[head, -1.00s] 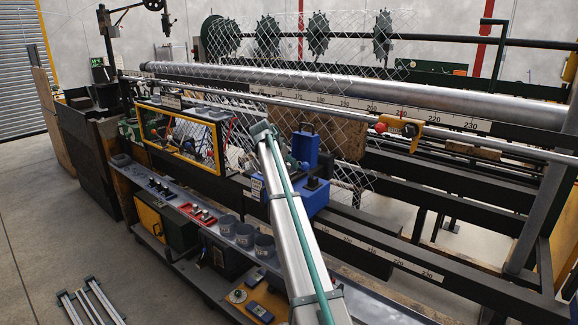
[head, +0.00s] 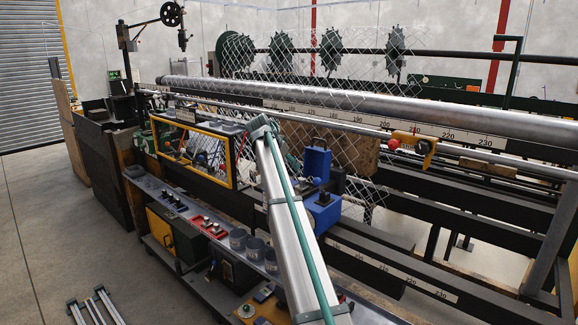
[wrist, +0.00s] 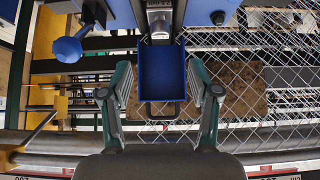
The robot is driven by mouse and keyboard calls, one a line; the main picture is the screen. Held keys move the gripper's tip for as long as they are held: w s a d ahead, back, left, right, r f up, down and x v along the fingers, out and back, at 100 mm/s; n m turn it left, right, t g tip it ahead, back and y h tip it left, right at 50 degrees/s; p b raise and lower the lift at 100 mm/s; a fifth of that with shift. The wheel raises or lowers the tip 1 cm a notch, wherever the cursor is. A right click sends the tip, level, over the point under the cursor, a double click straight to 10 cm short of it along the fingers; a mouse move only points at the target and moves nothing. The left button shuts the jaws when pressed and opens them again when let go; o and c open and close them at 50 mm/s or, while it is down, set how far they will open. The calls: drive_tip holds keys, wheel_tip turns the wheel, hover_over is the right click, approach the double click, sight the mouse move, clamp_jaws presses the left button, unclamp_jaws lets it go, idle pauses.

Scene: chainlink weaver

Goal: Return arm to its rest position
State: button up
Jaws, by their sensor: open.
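My arm, a silver link with a green stripe, rises from the bottom of the head view towards the blue unit on the weaving machine. My gripper (wrist: 160,72) shows in the wrist view with its two green-and-grey fingers wide apart and nothing held between them. A blue open-topped box (wrist: 162,75) appears in the gap between the fingers; I see no finger touching it. In the head view, the blue unit (head: 317,162) stands just right of the arm's upper end. The gripper itself is mostly hidden there behind the arm.
A long steel tube (head: 330,98) and a numbered scale rail cross the machine. Wire mesh (head: 262,60) hangs behind. A yellow-framed window box (head: 190,150) stands left of the arm, above a shelf with grey cups (head: 238,238). Open floor (head: 40,230) lies at the left.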

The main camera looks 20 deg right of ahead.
drive_tip(key=s+a+f+n+g+y, duration=0.1)
drive_tip(key=s+a+f+n, duration=0.25)
drive_tip(key=s+f, duration=0.7)
drive_tip(key=s+a+f+n+y, duration=0.2)
drive_tip(key=s+a+f, duration=0.3)
drive_tip(key=f, duration=1)
drive_tip(key=s+a+f+n+g+y, duration=0.15)
drive_tip(key=s+a+f, duration=0.35)
drive_tip(key=s+f, duration=0.5)
drive_tip(key=s+a+f+n+y, duration=0.1)
drive_tip(key=s+a+f+n, duration=0.15)
drive_tip(key=s+f, duration=0.4)
drive_tip(key=s+a+f+n+g+y, duration=0.1)
drive_tip(key=s+a+f, duration=0.25)
drive_tip(key=s, duration=0.55)
drive_tip(key=s+a+f+n+y, duration=0.1)
drive_tip(key=s+a+f+n, duration=0.15)
drive_tip(key=s+f, duration=0.4)
drive_tip(key=s+f+g+b, duration=0.2)
drive_tip(key=s+f+g, duration=0.1)
drive_tip(key=s+f, duration=0.8)
drive_tip(key=s+f+g+b, duration=0.2)
drive_tip(key=s+f+g, duration=0.2)
drive_tip(key=s+f, duration=0.6)
drive_tip(key=s, duration=0.7)
drive_tip(key=shift+s+f+m, duration=0.2)
drive_tip(key=shift+f+m, duration=0.1)
drive_tip(key=shift+f, duration=0.1)
